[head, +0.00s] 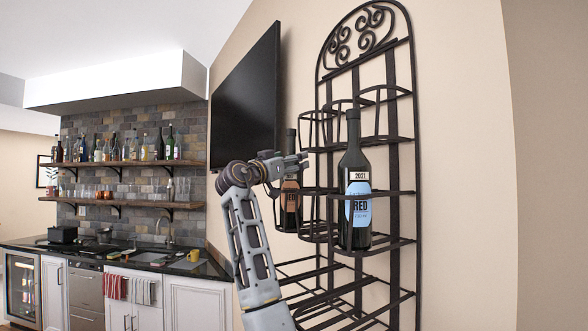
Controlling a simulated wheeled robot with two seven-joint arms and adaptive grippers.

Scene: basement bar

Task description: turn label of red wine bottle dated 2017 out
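Two dark wine bottles stand upright in the black metal wall rack (393,165). The right bottle (352,160) has a blue label reading RED with 2021 above it, facing me. The left bottle (291,140) has an orange-brown label, partly showing and reading RED. Its upper part is behind my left gripper (299,162), so I cannot read its date. My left gripper points right in front of that bottle's shoulder. I cannot tell whether its fingers touch the bottle or how far apart they are. My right gripper is not in view.
The rack's hoops and bars surround both bottles. A black television (247,100) hangs on the wall left of the rack. Shelves of bottles (130,162) and a counter with a sink (150,256) are farther back at left. The lower rack tiers look empty.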

